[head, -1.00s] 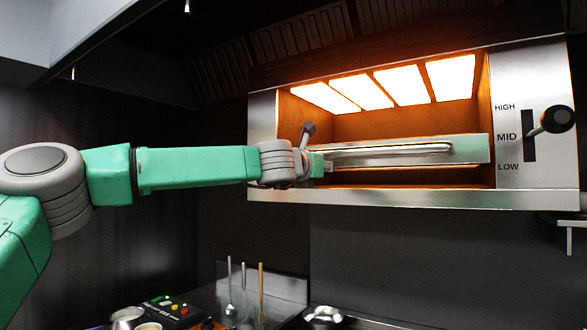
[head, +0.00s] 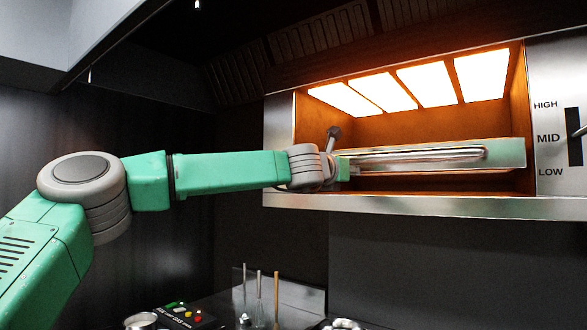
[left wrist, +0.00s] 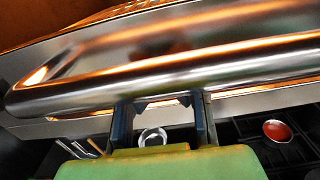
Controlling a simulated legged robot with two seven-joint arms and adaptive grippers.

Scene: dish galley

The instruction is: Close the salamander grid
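The salamander (head: 400,208) is a steel wall grill with glowing panels at the top of its opening. Its grid (head: 512,153) shows as a steel front with a long bar handle (head: 430,155), across the lower part of the opening. My left gripper (head: 345,168) is at the handle's left end; its fingers are too small to read there. In the left wrist view, the fingers (left wrist: 163,98) stand apart with nothing between them, their tips at the lower edge of the shiny handle (left wrist: 200,70). Whether they touch it I cannot tell. My right gripper is not in view.
A black knob lever (head: 333,132) is near the opening's left side, close above my wrist. A HIGH-MID-LOW panel (head: 549,120) is at the right. Below are a control box with coloured buttons (head: 178,314), upright utensils (head: 276,295) and a pot (head: 141,321). A red-filled bowl (left wrist: 277,131) lies below.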

